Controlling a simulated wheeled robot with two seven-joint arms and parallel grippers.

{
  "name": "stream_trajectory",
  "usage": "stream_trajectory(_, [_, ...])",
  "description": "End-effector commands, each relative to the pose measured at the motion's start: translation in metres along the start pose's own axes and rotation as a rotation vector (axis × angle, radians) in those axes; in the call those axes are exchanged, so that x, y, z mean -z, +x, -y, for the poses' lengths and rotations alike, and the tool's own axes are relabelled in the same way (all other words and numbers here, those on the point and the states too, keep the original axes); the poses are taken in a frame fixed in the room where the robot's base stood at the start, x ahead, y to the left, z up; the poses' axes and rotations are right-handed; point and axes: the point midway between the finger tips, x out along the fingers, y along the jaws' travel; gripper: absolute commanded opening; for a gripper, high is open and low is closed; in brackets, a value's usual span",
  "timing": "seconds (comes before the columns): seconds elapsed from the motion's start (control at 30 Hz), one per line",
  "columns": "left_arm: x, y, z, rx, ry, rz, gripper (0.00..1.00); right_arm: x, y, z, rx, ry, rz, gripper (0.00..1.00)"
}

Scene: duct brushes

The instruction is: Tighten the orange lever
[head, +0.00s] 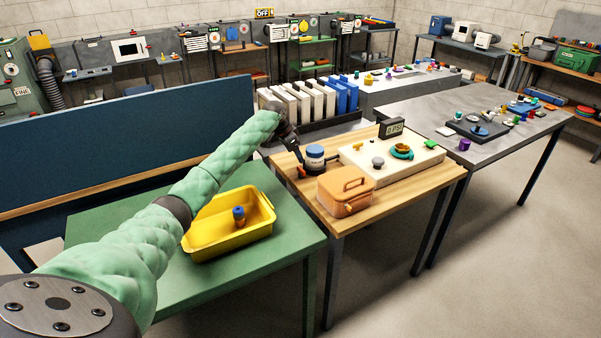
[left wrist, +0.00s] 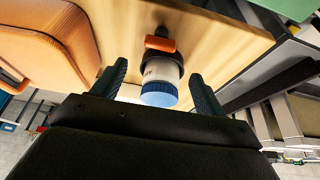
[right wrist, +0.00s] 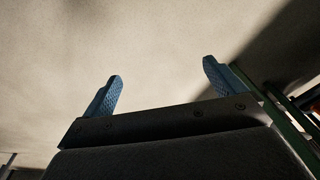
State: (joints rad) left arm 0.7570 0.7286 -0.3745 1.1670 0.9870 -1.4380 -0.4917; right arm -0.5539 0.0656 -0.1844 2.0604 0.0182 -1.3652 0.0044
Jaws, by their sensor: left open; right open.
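The orange lever (left wrist: 160,43) sticks out from a dark collar around a white jar with a blue lid (left wrist: 158,94), in the left wrist view. In the head view the jar (head: 315,153) stands upright at the left edge of the wooden table, and the lever (head: 301,171) shows small at its lower left. My left gripper (head: 293,142) is open beside the jar. Its fingers (left wrist: 158,75) appear on either side of the jar in the wrist view, with no visible contact with the lever. My right gripper (right wrist: 162,70) is open and empty, outside the head view.
An orange case (head: 345,192) stands close in front of the jar. A white board (head: 375,180) with knobs and a display (head: 391,128) lie behind it. A green table (head: 280,245) with a yellow tray (head: 225,245) is nearer. Pale floor fills the right wrist view.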

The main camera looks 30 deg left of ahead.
Motion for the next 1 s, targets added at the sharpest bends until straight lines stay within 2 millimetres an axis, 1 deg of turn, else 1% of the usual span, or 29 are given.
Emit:
stream_trajectory(0.03, [-0.002, 0.004, 0.0, 0.0, 0.0, 0.0, 0.73, 0.0, -0.009, 0.001, 0.002, 0.001, -0.001, 0.95])
stream_trajectory(0.13, [-0.002, 0.006, 0.0, 0.0, 0.0, 0.0, 0.73, 0.0, -0.022, 0.002, 0.004, 0.002, 0.002, 0.95])
stream_trajectory(0.2, [-0.002, 0.008, 0.0, 0.0, 0.0, 0.0, 0.73, 0.0, -0.024, 0.002, 0.005, 0.002, 0.004, 0.95])
stream_trajectory(0.27, [-0.002, 0.01, 0.0, 0.0, 0.0, 0.0, 0.73, -0.001, -0.022, 0.002, 0.004, 0.002, 0.005, 0.95])
stream_trajectory(0.37, [-0.002, 0.02, -0.001, -0.002, 0.0, 0.001, 0.73, -0.002, -0.012, 0.001, 0.003, 0.002, 0.006, 0.95])
stream_trajectory(0.7, [-0.001, 0.065, 0.0, -0.001, -0.001, 0.0, 0.73, -0.014, 0.037, -0.005, -0.004, 0.002, 0.011, 0.95])
stream_trajectory(0.87, [-0.002, 0.079, 0.0, -0.001, -0.001, 0.0, 0.73, -0.018, 0.051, -0.006, -0.006, 0.002, 0.012, 0.95])
stream_trajectory(1.0, [-0.002, 0.084, 0.0, 0.0, 0.001, 0.0, 0.73, -0.019, 0.056, -0.007, -0.007, 0.002, 0.011, 0.95])
